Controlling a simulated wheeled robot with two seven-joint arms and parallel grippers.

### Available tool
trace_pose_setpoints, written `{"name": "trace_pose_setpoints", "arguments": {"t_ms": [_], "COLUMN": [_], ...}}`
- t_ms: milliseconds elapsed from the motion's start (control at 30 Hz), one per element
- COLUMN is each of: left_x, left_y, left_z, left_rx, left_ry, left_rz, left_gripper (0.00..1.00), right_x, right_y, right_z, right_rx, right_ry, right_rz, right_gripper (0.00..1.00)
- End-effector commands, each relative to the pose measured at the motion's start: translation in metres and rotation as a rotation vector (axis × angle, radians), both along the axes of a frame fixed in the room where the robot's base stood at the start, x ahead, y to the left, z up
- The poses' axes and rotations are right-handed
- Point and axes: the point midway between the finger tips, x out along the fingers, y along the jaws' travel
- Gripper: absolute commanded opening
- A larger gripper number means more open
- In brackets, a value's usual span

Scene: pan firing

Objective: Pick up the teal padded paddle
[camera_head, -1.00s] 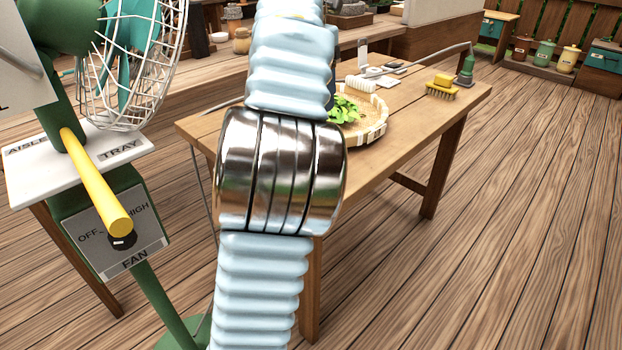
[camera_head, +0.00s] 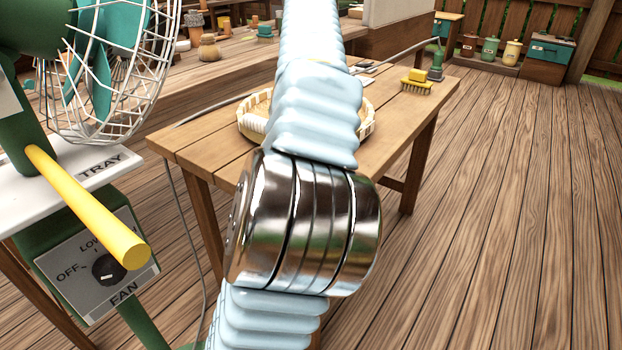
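I cannot make out a teal padded paddle for certain. A small teal-and-brown item (camera_head: 265,32) stands on the back bench, too small to identify. One of my arms, pale blue and ribbed with a shiny metal joint, runs up the middle of the view and covers part of the wooden table (camera_head: 190,150). Neither of my grippers shows; the far end of this arm leaves through the top edge.
A caged fan (camera_head: 110,70) with a yellow bar (camera_head: 85,205) and a control box (camera_head: 90,265) stands close at left. A woven basket (camera_head: 252,120) is half hidden behind my arm. A yellow brush (camera_head: 416,82) lies at the table's right end. Open deck lies right.

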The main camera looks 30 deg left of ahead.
Motion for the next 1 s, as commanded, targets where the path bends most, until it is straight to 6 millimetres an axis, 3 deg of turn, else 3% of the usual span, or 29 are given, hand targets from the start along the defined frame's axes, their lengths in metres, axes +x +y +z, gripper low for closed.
{"name": "trace_pose_setpoints", "arguments": {"t_ms": [133,533,1000], "left_x": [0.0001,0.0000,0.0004], "left_y": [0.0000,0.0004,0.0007], "left_z": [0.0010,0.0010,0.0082], "left_rx": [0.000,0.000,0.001], "left_ry": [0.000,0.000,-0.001], "left_rz": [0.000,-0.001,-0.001], "left_gripper": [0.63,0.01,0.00], "right_x": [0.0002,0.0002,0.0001], "right_y": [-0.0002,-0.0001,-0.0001], "right_z": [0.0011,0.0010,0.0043], "right_rx": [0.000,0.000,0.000], "right_ry": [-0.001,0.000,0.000], "right_rz": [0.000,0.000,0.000], "right_gripper": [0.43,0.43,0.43]}}
